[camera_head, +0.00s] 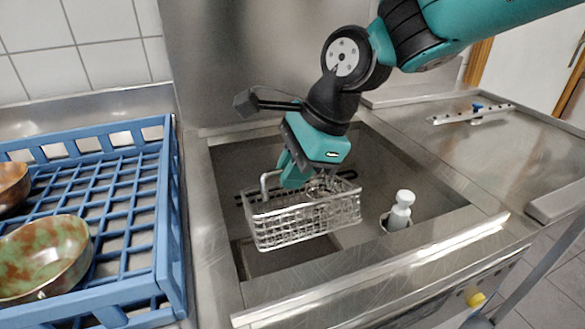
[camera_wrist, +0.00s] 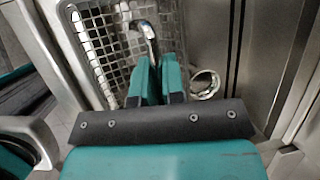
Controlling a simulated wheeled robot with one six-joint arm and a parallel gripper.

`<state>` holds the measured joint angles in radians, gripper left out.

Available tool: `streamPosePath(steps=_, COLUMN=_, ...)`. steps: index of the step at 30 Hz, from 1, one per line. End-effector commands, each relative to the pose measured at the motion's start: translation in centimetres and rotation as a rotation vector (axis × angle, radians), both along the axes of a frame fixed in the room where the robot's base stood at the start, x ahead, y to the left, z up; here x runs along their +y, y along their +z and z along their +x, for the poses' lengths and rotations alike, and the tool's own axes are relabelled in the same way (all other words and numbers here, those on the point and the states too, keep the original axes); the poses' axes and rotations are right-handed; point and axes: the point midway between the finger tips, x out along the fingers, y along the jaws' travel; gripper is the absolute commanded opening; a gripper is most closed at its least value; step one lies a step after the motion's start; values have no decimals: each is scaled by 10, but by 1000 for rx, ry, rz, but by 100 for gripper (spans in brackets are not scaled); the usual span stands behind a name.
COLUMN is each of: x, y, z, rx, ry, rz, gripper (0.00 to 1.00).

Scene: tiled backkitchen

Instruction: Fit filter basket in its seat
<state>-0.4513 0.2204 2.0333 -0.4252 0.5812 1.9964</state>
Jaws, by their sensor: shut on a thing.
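The filter basket (camera_head: 305,222) is a silver wire-mesh box with a bent handle. My gripper (camera_head: 289,178) comes down from above and is shut on the handle. In the wrist view the basket (camera_wrist: 100,50) is at the upper left, and the handle (camera_wrist: 146,34) runs down to the closed fingertips (camera_wrist: 156,66). The basket hangs roughly level over the steel basin (camera_head: 385,165). A dark rectangular recess (camera_head: 290,258) shows below it in the basin's front left, probably the seat. The basket hides part of it, and I cannot tell the gap between them.
A white post (camera_head: 399,212) stands in a round hole right of the basket. A blue crate (camera_head: 172,215) with bowls (camera_head: 45,258) is at the left. The basin's raised front rim (camera_head: 370,270) is close. A steel worktop (camera_head: 490,150) lies right, with a small bar (camera_head: 470,116) on it.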

Motion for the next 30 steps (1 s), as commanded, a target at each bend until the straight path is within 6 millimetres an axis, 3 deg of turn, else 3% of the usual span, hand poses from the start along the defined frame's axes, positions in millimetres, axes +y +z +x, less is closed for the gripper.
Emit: streamPosePath(steps=30, x=0, y=-82, z=0, rx=-1, ry=0, rz=1, gripper=0)
